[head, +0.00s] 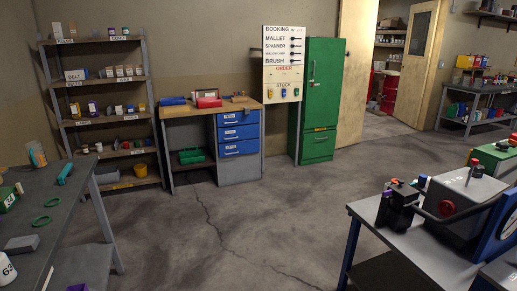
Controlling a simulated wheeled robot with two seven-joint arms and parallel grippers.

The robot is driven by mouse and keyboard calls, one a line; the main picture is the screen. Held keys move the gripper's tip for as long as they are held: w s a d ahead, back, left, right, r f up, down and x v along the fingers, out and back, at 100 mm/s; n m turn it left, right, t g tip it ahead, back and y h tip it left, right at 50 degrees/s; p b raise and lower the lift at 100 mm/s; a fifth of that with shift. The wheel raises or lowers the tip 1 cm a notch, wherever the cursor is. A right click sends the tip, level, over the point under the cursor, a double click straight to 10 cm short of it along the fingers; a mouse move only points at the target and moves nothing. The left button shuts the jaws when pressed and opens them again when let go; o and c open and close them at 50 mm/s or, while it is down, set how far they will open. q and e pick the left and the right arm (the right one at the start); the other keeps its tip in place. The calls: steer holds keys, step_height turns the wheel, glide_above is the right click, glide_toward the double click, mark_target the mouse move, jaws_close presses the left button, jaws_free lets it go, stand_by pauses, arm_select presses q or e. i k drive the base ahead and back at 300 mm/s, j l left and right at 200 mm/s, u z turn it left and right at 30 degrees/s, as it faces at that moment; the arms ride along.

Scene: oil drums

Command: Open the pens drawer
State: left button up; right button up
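A wooden-topped workbench (190,111) stands against the back wall. Its right side holds a stack of three blue drawers: a top one (230,118), a middle one (229,134) and a bottom one (230,150). Each has a pale label and looks shut. The labels are too small to read, so I cannot tell which is the pens drawer. Neither of my grippers is in view.
A green cabinet (324,90) stands right of the workbench, shelves (109,141) left. A grey table (70,215) is at the left front, another table with machines (365,212) at the right front. Cracked concrete floor (235,225) between them is clear.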

mark_target(240, 117)
steer(key=i+j+u, duration=0.25)
steer(key=i+u, duration=0.15)
steer(key=i, duration=0.65)
steer(key=i+l+u, duration=0.1)
steer(key=i+u, duration=0.35)
steer(key=i, duration=1.3)
steer(key=i+z, duration=0.15)
steer(key=i, duration=0.55)
steer(key=i+j, duration=0.1)
steer(key=i, duration=0.55)
steer(key=i+j+z, duration=0.15)
steer(key=i, duration=0.55)
steer(key=i+z, duration=0.35)
steer(key=i, duration=1.2)
steer(key=l, duration=0.05)
